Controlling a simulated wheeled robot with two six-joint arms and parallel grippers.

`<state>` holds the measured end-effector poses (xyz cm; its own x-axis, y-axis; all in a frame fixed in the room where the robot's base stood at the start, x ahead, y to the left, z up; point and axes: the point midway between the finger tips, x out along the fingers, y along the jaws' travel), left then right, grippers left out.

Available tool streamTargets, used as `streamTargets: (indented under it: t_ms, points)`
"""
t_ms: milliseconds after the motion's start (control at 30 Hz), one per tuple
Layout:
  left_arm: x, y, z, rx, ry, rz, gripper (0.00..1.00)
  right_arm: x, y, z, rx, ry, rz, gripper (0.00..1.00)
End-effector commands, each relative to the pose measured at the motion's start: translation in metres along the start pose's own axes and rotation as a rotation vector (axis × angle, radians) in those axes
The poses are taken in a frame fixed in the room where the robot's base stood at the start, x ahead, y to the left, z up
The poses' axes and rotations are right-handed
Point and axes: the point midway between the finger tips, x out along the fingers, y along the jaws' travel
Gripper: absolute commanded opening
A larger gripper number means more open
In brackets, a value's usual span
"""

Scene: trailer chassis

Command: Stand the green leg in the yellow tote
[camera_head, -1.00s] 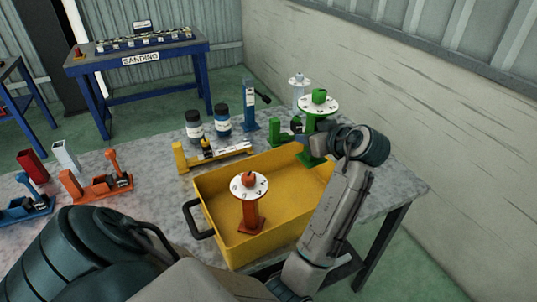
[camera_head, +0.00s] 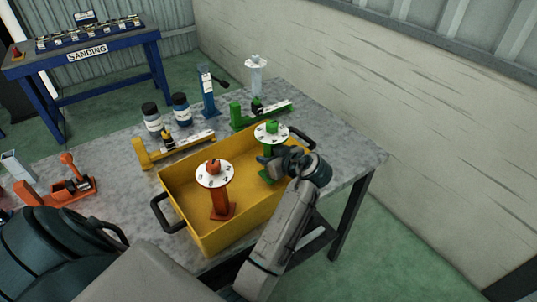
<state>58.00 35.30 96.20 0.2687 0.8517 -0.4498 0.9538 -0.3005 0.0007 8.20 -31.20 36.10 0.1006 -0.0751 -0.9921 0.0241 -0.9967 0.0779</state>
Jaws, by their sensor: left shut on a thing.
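The green leg (camera_head: 269,147) is upright, with a white disc and a green knob on top. It is inside the yellow tote (camera_head: 223,242), in the far right part. My left gripper (camera_head: 268,161) is shut on its column from the right, below the disc. The leg's lower end is partly hidden by my gripper, and I cannot tell whether it touches the tote floor. An orange leg (camera_head: 221,196) with a white disc stands in the near left part of the tote, apart from the green one. My right gripper is not in view.
An orange clamp (camera_head: 60,190) lies left. The table (camera_head: 345,150) is clear at the right.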

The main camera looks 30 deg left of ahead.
Motion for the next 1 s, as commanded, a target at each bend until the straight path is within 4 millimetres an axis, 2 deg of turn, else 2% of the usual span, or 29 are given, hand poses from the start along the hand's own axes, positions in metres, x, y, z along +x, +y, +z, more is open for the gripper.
streamTargets:
  t_ms: [233,767,800,867,1000]
  points:
    - [0.000,0.000,0.000,-0.003,0.002,0.001,0.00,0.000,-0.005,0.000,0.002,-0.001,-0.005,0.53]
    - [0.006,0.000,0.010,-0.002,0.002,0.001,0.00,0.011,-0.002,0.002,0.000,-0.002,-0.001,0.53]
    - [0.006,0.000,0.011,-0.001,0.001,0.001,0.39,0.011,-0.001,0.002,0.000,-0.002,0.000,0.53]
    - [0.006,0.000,0.011,-0.001,0.001,0.001,0.50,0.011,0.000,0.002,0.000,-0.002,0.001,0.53]
    - [0.006,0.000,0.011,-0.001,0.001,0.001,0.53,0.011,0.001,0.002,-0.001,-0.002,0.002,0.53]
